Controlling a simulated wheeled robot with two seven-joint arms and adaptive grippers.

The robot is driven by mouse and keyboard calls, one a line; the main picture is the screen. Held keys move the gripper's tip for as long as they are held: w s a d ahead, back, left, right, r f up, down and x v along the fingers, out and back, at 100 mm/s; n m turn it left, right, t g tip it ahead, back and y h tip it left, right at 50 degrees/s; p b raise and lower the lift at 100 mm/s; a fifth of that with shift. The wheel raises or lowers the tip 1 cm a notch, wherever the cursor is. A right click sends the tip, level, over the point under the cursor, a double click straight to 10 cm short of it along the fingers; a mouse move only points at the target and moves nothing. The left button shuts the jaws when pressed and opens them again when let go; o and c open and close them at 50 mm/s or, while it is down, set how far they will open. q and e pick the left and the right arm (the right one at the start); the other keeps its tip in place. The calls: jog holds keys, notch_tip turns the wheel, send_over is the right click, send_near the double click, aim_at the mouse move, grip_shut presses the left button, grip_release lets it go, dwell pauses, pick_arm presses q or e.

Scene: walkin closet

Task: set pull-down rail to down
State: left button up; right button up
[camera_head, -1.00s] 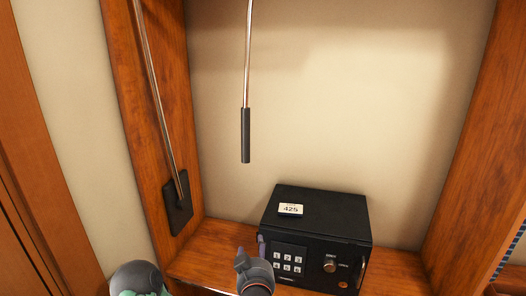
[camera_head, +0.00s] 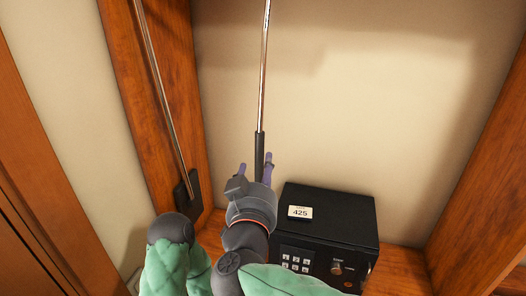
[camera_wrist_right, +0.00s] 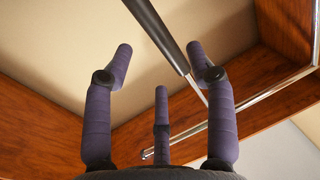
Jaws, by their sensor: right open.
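The pull rod, a thin chrome rod (camera_head: 265,70) with a black grip (camera_head: 259,146) at its lower end, hangs down in front of the closet's back wall. My right gripper (camera_head: 255,166) is at the lower part of the grip, fingers pointing up. In the right wrist view its purple fingers (camera_wrist_right: 155,72) are spread, and the black grip (camera_wrist_right: 157,30) slants between the left and right fingers, nearer the right one. I cannot tell whether they touch. My left gripper is not in view.
A black safe (camera_head: 335,217) with a keypad and a "425" label stands on the wooden shelf, right of my gripper. A chrome side arm (camera_head: 161,95) runs down to a black bracket (camera_head: 187,192) on the left wooden panel (camera_head: 187,105).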

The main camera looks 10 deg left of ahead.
aim_at(262, 158)
jog(key=w, duration=0.4)
jog(key=w+a+p, duration=0.1)
jog(key=w, duration=0.1)
jog(key=shift+w+a, duration=0.1)
jog(key=shift+w, duration=0.3)
grip_shut()
